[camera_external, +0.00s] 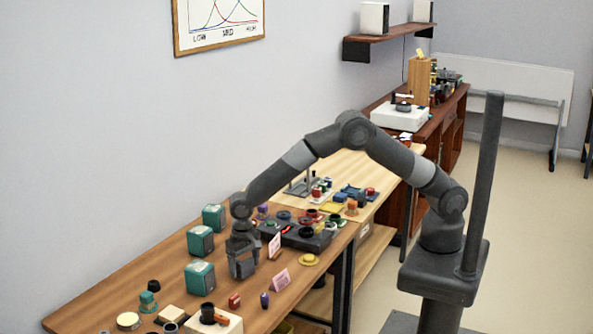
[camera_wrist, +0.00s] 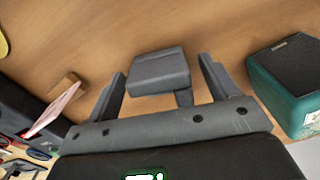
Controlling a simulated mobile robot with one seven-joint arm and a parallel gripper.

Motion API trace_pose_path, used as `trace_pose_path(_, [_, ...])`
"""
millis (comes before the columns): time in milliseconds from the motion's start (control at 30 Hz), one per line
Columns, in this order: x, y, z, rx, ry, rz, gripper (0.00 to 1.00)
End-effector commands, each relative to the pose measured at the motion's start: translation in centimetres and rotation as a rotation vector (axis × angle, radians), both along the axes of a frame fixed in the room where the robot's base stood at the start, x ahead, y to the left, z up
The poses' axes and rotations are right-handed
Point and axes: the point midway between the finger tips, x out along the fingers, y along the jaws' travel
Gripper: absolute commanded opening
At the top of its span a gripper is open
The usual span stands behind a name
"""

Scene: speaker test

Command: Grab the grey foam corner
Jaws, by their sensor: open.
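The grey foam corner (camera_wrist: 159,70) shows in the wrist view as a dark grey block with a narrow leg at its lower right. It lies over the wooden table, between the two fingers of my gripper. My gripper (camera_external: 243,268) is open and points down at the table in the external view. In the wrist view a gap shows on each side of the foam corner, so the fingers appear apart from it. In the external view I cannot tell the foam corner from the fingers around it.
A teal speaker (camera_wrist: 290,85) stands close right of my gripper in the wrist view. Teal speakers also stand along the table in the external view (camera_external: 200,278). A pink card (camera_external: 281,280), a standing card (camera_external: 274,246) and a yellow disc (camera_external: 309,260) are nearby.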

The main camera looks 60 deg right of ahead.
Motion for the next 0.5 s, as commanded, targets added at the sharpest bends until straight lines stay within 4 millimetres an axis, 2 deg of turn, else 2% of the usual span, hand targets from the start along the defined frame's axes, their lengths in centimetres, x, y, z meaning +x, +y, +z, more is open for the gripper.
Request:
trace_pose_path(67, [0.00,0.01,0.03,0.000,0.000,0.000,0.78])
trace_pose_path(500, [0.01,0.02,0.07,0.000,0.000,0.000,0.42])
